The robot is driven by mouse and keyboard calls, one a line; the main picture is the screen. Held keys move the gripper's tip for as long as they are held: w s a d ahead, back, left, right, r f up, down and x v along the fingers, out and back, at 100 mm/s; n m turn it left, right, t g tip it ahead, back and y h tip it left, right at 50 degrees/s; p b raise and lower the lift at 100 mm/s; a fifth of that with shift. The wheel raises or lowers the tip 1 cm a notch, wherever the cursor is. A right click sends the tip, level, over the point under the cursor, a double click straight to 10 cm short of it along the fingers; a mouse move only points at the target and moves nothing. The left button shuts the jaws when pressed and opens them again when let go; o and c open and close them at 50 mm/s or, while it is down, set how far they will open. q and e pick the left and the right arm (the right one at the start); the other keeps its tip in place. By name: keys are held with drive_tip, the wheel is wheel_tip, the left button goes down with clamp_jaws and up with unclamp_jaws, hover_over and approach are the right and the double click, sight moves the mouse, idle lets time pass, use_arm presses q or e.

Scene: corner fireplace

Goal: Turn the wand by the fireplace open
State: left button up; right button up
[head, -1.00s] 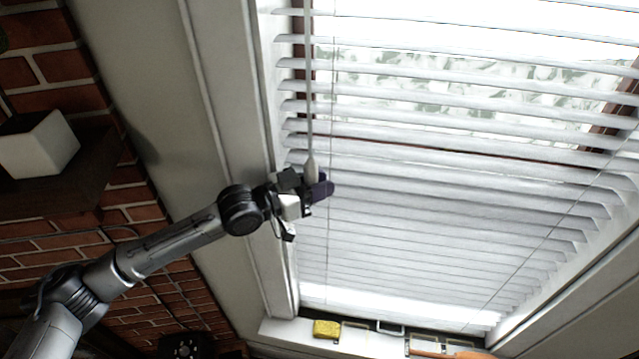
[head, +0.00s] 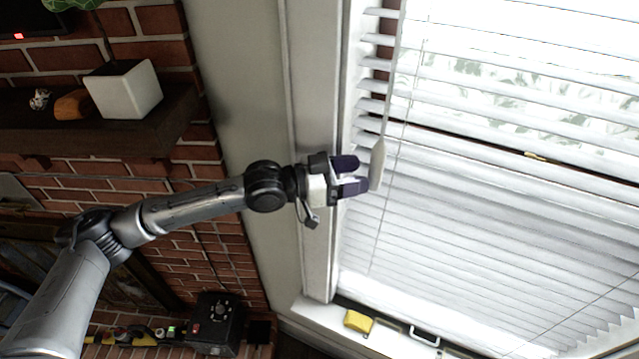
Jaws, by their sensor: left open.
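The wand (head: 377,164) is a thin pale rod with a thicker grip at its lower end, hanging in front of the white window blind (head: 480,215). The blind's slats look tilted partly open at the top and closer together lower down. My left gripper (head: 358,176) is open, its two dark fingers pointing right at the wand's thick end. The fingertips are at or very near the wand; I cannot tell whether they touch it. My right gripper does not show.
A brick fireplace wall with a dark mantel (head: 95,135) is at left, holding a white square pot (head: 124,90). The window frame (head: 313,150) stands behind my left arm. A yellow sponge-like block (head: 358,321) lies on the sill below. A black device (head: 212,325) stands lower left.

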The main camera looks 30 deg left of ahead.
use_arm(q)
drive_tip(key=b+v, duration=0.2)
drive_tip(key=v, duration=0.5)
drive_tip(key=shift+a, duration=0.2)
drive_tip(key=shift+s, duration=0.2)
